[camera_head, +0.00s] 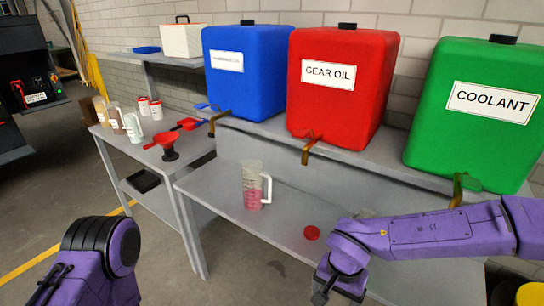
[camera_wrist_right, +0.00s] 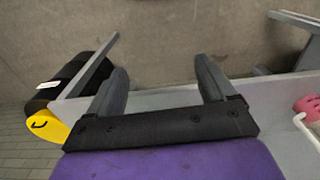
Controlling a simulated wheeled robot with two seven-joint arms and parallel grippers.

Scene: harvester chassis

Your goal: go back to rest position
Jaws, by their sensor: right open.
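My right arm comes in from the right in the head view, and its gripper (camera_head: 322,292) points down near the front edge of the bench. In the right wrist view this gripper (camera_wrist_right: 163,80) has its two fingers wide apart with nothing between them. My left arm shows only as purple links at the lower left of the head view; its gripper is outside the picture. A clear measuring jug (camera_head: 254,186) with pink liquid stands upright on the bench, apart from my right gripper. A red cap (camera_head: 312,233) lies near my right arm.
Blue (camera_head: 243,75), red (camera_head: 338,85) and green (camera_head: 474,110) tanks with taps stand on the shelf above the bench (camera_head: 222,204). A yellow-and-black container (camera_head: 530,294) stands at lower right.

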